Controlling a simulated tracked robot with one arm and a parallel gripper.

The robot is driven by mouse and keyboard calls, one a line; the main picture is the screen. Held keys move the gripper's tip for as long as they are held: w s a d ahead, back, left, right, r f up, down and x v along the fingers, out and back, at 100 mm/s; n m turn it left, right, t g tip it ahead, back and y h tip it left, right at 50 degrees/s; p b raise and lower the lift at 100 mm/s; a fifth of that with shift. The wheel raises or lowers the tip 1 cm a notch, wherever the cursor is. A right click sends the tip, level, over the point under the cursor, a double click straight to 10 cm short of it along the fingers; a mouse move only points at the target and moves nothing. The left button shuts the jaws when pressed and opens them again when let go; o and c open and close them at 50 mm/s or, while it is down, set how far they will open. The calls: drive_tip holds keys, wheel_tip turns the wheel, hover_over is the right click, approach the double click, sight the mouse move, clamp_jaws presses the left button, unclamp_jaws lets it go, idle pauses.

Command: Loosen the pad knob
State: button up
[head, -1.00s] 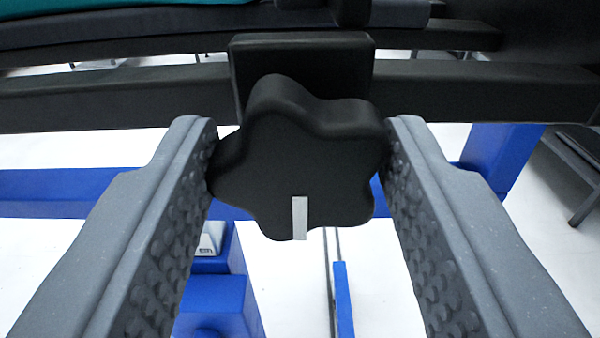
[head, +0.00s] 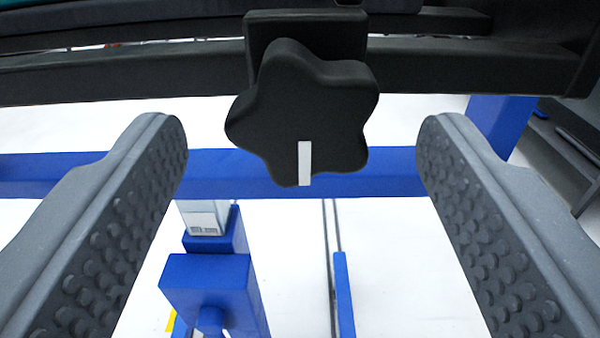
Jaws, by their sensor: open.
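The pad knob (head: 300,112) is a black, star-shaped knob with rounded lobes, in the upper middle of the head view. A white mark (head: 304,163) runs down its front face near the bottom edge. It sits in front of a black block (head: 306,30) on a dark horizontal bar. My gripper (head: 303,145) is open, with one grey studded finger left of the knob and one right of it. There is a clear gap between the knob and each finger, and nothing is held. The knob's shaft is hidden behind it.
The dark bar (head: 130,75) crosses the view behind the knob. A blue horizontal beam (head: 390,172) runs lower down behind it, with a blue upright (head: 500,125) at right. A blue block (head: 210,285) stands lower left. White floor shows below.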

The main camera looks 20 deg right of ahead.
drive_tip(key=v, duration=1.1)
drive_tip(key=shift+s, duration=0.3)
drive_tip(key=shift+a, duration=0.1)
idle(0.3)
drive_tip(key=s+a+r+n+y, duration=0.1)
drive_tip(key=s+r+y, duration=0.2)
drive_tip(key=r, duration=1.7)
drive_tip(key=s+a+r+n+y, duration=0.1)
drive_tip(key=s+r+y, duration=0.2)
drive_tip(key=r, duration=1.7)
drive_tip(key=s+d+r+n+y, duration=0.1)
drive_tip(key=s+d+r+n, duration=0.15)
drive_tip(key=s+r, duration=1.25)
drive_tip(key=s+d+r+g, duration=0.1)
drive_tip(key=s+d+r, duration=0.1)
drive_tip(key=s, duration=0.6)
drive_tip(key=s+d+r+h, duration=0.1)
drive_tip(key=s+d+r, duration=0.1)
drive_tip(key=s+r, duration=0.3)
drive_tip(key=s, duration=0.4)
drive_tip(key=shift+d+m+g, duration=0.3)
drive_tip(key=shift+m+g, duration=0.05)
drive_tip(key=shift+g, duration=0.05)
